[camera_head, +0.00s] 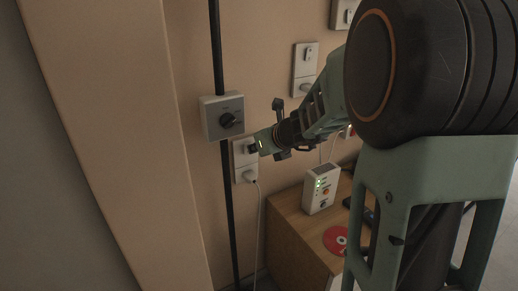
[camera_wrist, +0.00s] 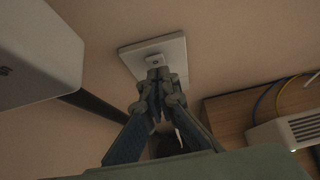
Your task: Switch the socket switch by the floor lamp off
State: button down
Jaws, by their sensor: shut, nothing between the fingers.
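A pale socket plate (camera_head: 241,157) is on the wall beside a black vertical pole (camera_head: 227,190); a white plug with a cord sits in its lower part. In the wrist view the plate (camera_wrist: 178,48) shows a small square switch (camera_wrist: 155,59). My gripper (camera_head: 254,146) is shut and empty at the upper part of the plate. In the wrist view its fingertips (camera_wrist: 159,75) overlap the lower edge of the switch. I cannot tell whether they touch it or which way the switch is set. No lamp head is in view.
A grey box with a black knob (camera_head: 231,120) juts out just above and left of the plate. Other wall plates (camera_head: 304,62) are up to the right. A wooden cabinet (camera_head: 290,235) below right bears a white device with green lights (camera_head: 320,188) and a red disc (camera_head: 336,240).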

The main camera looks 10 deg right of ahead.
jog(key=shift+w+a+r, duration=0.1)
jog(key=shift+w+a, duration=0.1)
jog(key=shift+w, duration=0.2)
jog(key=shift+w+a+r+p, duration=0.1)
jog(key=shift+w+p, duration=0.2)
jog(key=shift+r, duration=0.1)
jog(key=shift+r+p, duration=0.75)
jog(key=shift+p, duration=0.1)
